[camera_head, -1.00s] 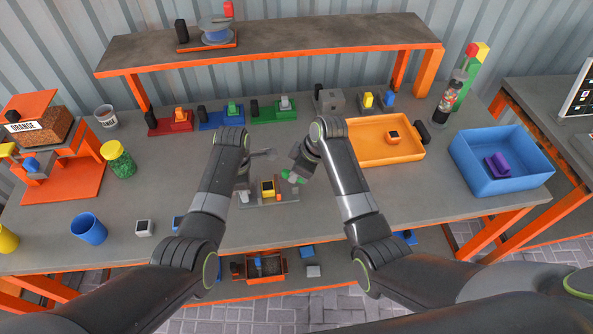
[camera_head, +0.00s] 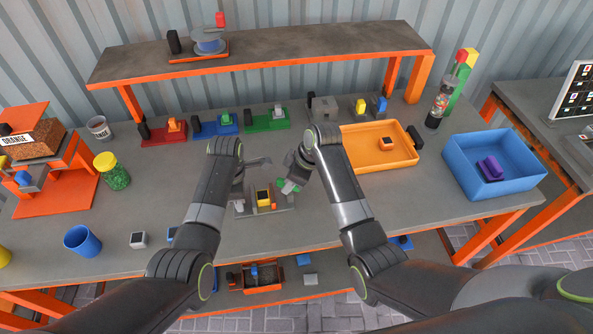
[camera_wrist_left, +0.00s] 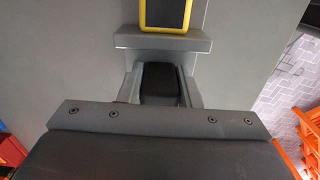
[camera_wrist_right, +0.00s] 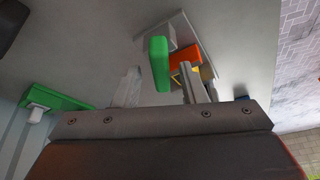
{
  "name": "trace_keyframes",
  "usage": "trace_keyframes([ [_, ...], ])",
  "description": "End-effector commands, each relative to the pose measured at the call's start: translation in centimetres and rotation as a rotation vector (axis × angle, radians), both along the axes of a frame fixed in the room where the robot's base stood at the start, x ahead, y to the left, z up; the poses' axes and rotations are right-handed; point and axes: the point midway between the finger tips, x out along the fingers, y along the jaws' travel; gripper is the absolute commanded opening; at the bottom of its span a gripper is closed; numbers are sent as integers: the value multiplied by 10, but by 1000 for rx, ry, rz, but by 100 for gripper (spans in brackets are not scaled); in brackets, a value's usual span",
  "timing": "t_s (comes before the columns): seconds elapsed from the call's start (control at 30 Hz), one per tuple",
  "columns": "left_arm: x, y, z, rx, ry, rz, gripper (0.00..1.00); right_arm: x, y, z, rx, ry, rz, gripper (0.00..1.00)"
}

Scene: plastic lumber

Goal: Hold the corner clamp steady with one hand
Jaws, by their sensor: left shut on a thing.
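The corner clamp (camera_head: 284,209) looks like a low grey fixture on the table's front middle, with a yellow-rimmed dark block (camera_head: 264,198) on it. My left gripper (camera_head: 239,198) is at the fixture's left end. In the left wrist view its fingers (camera_wrist_left: 160,88) are shut on a dark part behind a grey bar (camera_wrist_left: 163,43). My right gripper (camera_head: 291,184) is at the fixture's right side, beside a green piece (camera_head: 287,187). In the right wrist view its fingers (camera_wrist_right: 162,90) are apart, with the green piece (camera_wrist_right: 160,62) between and beyond them. I cannot tell whether they touch it.
An orange tray (camera_head: 381,162) and a blue bin (camera_head: 490,188) stand to the right. Red, blue and green fixtures (camera_head: 265,122) line the back below a raised shelf (camera_head: 270,55). A blue cup (camera_head: 82,241) and a green-filled jar (camera_head: 115,175) stand left.

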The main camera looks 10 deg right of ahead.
Motion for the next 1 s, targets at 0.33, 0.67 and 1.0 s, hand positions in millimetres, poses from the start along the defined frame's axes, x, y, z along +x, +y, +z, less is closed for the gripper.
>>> trace_keyframes([
  [0.33,0,0,0,-1,-1,1,0,-9,-21,56,-2,-7,-1,38],
  [0.67,1,0,0,0,-2,1,0,-19,-38,102,-1,-4,-1,38],
  [1.0,1,0,0,0,-2,1,0,-21,-40,108,-1,-2,-1,38],
])
